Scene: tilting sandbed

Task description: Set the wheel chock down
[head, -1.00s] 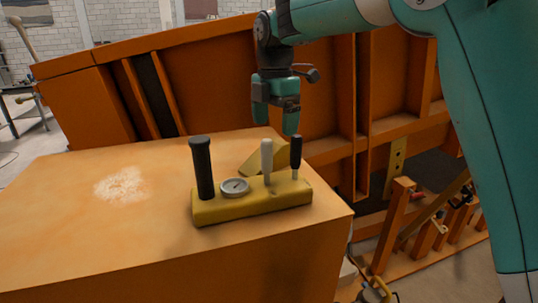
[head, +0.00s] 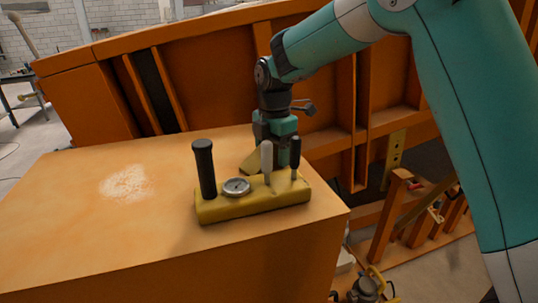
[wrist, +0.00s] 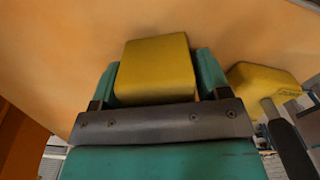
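The wheel chock is a yellow wedge on the orange top surface, behind the lever block in the head view. Its left tip (head: 250,164) shows there; the rest is hidden by my gripper and the levers. In the wrist view the chock (wrist: 155,70) sits between the two teal fingers. My gripper (head: 275,143) points down and is low over the surface, around the chock. A finger stands on each side of the chock, close to it. I cannot tell whether both fingers press on it.
A yellow control block (head: 255,200) with a gauge (head: 236,186), a tall black lever (head: 204,168) and two shorter levers stands just in front of my gripper. The orange top (head: 90,225) is clear to the left, apart from a sandy patch (head: 128,183). An orange ribbed wall (head: 325,95) rises behind.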

